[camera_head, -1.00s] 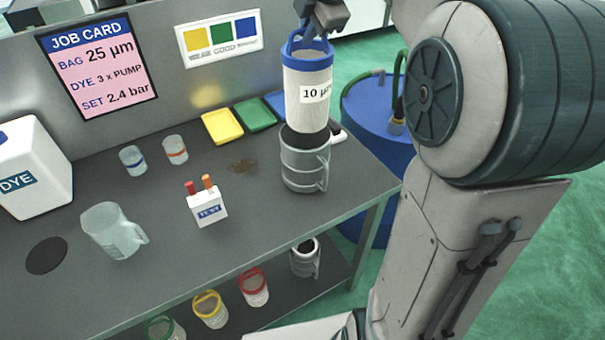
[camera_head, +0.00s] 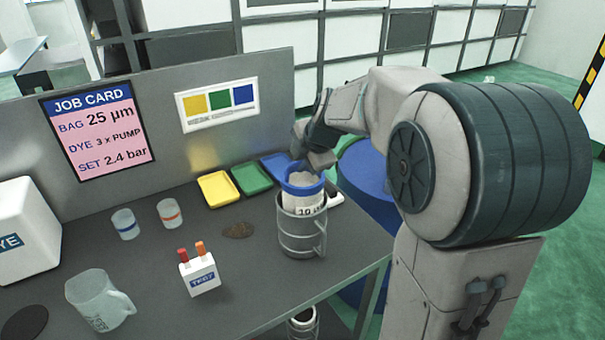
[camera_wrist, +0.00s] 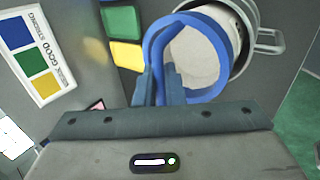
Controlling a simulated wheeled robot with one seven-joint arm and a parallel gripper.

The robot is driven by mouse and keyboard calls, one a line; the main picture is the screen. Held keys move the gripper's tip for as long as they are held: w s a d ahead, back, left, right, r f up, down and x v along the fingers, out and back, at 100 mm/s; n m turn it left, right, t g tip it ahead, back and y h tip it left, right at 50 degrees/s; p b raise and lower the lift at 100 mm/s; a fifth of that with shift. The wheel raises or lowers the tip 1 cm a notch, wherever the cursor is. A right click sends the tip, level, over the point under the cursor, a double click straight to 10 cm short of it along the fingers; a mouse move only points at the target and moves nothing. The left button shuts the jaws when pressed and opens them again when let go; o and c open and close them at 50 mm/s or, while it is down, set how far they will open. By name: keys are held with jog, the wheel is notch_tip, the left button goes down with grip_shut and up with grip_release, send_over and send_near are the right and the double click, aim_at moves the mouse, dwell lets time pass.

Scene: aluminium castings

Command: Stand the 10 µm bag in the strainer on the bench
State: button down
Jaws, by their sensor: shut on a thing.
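The 10 µm bag (camera_head: 303,198) is white with a blue rim and a label, partly hidden now, showing "10". It is roughly upright, its lower part inside the grey metal strainer (camera_head: 300,232) on the bench (camera_head: 150,260). Its blue rim and the upper label stand above the strainer's mouth. My gripper (camera_wrist: 160,85) is shut on the bag's blue handle (camera_wrist: 157,45) in the wrist view. That view also shows the white bag (camera_wrist: 200,52) from above and the strainer's rim and handle (camera_wrist: 268,40). The bag's bottom is hidden.
Yellow (camera_head: 219,188), green (camera_head: 252,177) and blue trays lie behind the strainer. A test box (camera_head: 200,274), two small cups, a jug (camera_head: 97,300) and a dye container (camera_head: 28,233) stand to the left. A job card (camera_head: 97,130) reads "BAG 25 µm". A blue drum (camera_head: 365,190) stands beyond the bench.

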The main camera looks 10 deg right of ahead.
aim_at(302, 175)
jog(key=shift+f, duration=1.95)
jog(key=c, duration=1.5)
grip_release()
jog(key=shift+r, duration=0.2)
jog(key=b+v, duration=0.2)
jog(key=v, duration=1)
jog(key=shift+s+a+f+m+g+h, duration=0.5)
jog(key=shift+s+f+m, duration=1.55)
jog(key=shift+s+m, duration=1.6)
jog(key=shift+s+a+f+m+g+h, duration=0.25)
jog(key=shift+s+f+m+g, duration=0.4)
jog(key=shift+s+f+m, duration=2.2)
jog(key=shift+s+a+f+m+g+h, duration=0.5)
jog(key=shift+s+f+m, duration=0.75)
jog(key=shift+s+m, duration=3.15)
